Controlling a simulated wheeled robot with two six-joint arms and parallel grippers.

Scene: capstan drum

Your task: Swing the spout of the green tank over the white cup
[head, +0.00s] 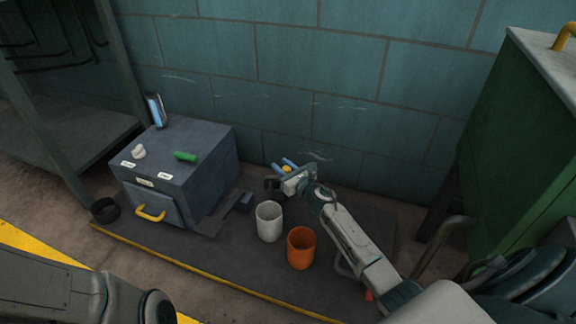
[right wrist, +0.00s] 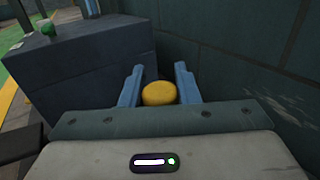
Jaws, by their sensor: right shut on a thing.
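The white cup (head: 269,221) stands upright on the dark platform, with an orange cup (head: 301,248) just right of and nearer than it. A large green tank-like body (head: 525,140) stands at the right edge. My right gripper (head: 288,164) is behind and slightly right of the white cup in the picture. Its blue fingers are shut on a yellow knob (right wrist: 159,93), which also shows in the head view (head: 286,169). A dark rounded part (head: 272,184) shows beside the gripper; I cannot tell whether it is the spout. My left gripper is out of view.
A blue-grey box (head: 210,165) with a yellow handle (head: 151,214) stands left of the cups. A green cylinder (head: 186,156), a white knob (head: 139,151) and a blue can (head: 156,110) are on its top. A brick wall (head: 340,80) rises behind.

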